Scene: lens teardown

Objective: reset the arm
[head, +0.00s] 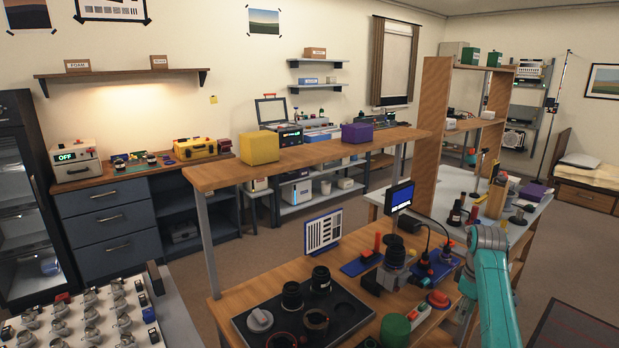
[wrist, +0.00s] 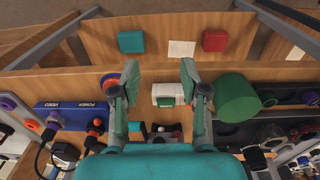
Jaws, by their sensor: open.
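My teal arm (head: 490,285) shows at the right of the head view, reaching over the wooden workbench (head: 375,303). Its gripper end is not clear in that view. In the wrist view my gripper (wrist: 160,85) is open, with its two fingers apart and nothing held between them. A small white box with a green label (wrist: 167,94) lies beyond and between the fingers. A green cylinder (wrist: 238,97) is just right of the right finger. A red-orange round part (wrist: 110,84) is beside the left finger.
On the bench, a black tray (head: 355,318) holds dark lens parts. A blue panel with sockets and cables (wrist: 72,117) is left in the wrist view. A raised shelf (head: 300,165) carries yellow (head: 258,147) and purple (head: 357,133) boxes. Open floor (head: 560,275) lies at right.

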